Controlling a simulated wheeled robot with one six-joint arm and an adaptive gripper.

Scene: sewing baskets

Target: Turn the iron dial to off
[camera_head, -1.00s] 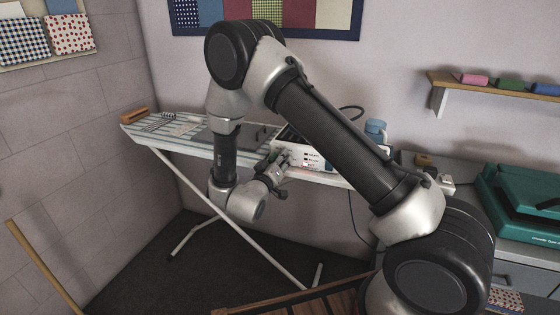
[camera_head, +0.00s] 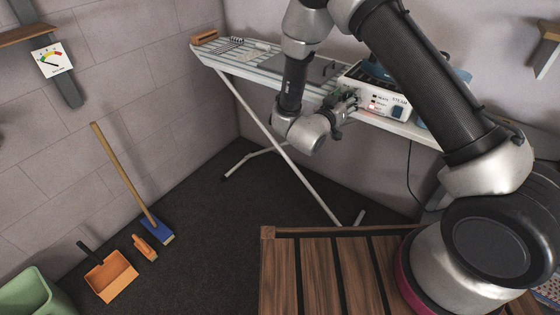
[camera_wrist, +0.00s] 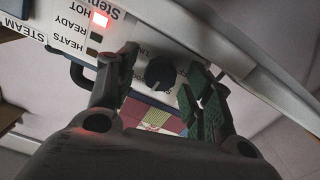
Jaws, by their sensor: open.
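The white iron station (camera_head: 393,108) stands on the ironing board (camera_head: 265,69), and its front panel shows upside down in the wrist view (camera_wrist: 65,20). A red light (camera_wrist: 99,19) is lit by the word HOT. The dial (camera_wrist: 160,72) is a dark round knob on this panel. My gripper (camera_wrist: 161,66) is open, with one finger on each side of the dial; I cannot tell whether either touches it. In the head view my gripper (camera_head: 345,103) is at the station's left front, and the dial cannot be made out there.
A slatted wooden bench (camera_head: 320,272) stands in front. A broom (camera_head: 130,180), a hand brush (camera_head: 145,247) and an orange dustpan (camera_head: 112,277) are by the left wall. A green bin (camera_head: 35,292) is at lower left. Dark floor lies open under the board.

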